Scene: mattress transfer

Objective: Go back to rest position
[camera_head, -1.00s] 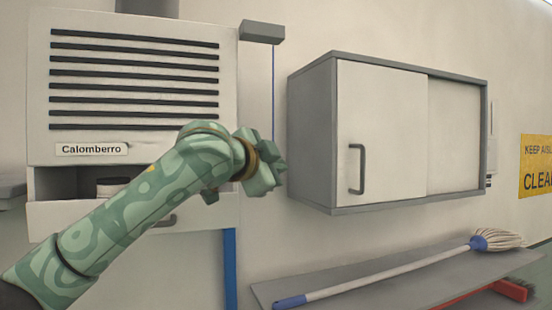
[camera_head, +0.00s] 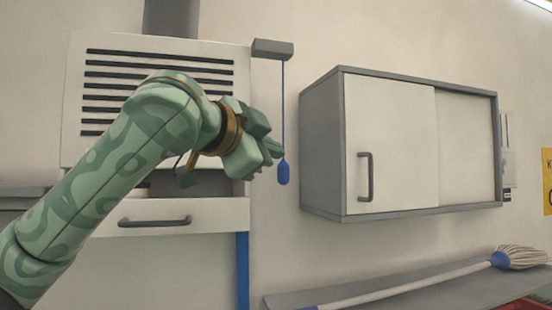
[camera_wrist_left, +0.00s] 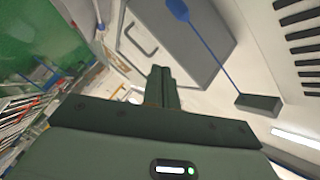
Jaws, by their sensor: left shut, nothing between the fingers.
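My left gripper (camera_head: 275,151) is at the end of a green patterned arm that comes in from the left in the head view. In the left wrist view its fingers (camera_wrist_left: 160,72) are together with nothing between them. The gripper is in front of the wall, close to a blue pull handle (camera_head: 284,173) on a cord. I cannot tell whether they touch in the head view; in the wrist view the handle (camera_wrist_left: 178,9) stands apart from the fingers. My right gripper is in neither view.
A white vented unit (camera_head: 75,100) with a drawer (camera_head: 215,214) is behind my left arm. A grey wall cabinet (camera_head: 390,150) with shut doors hangs to the right. Below it a mop (camera_head: 515,257) lies on a grey shelf (camera_head: 350,291).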

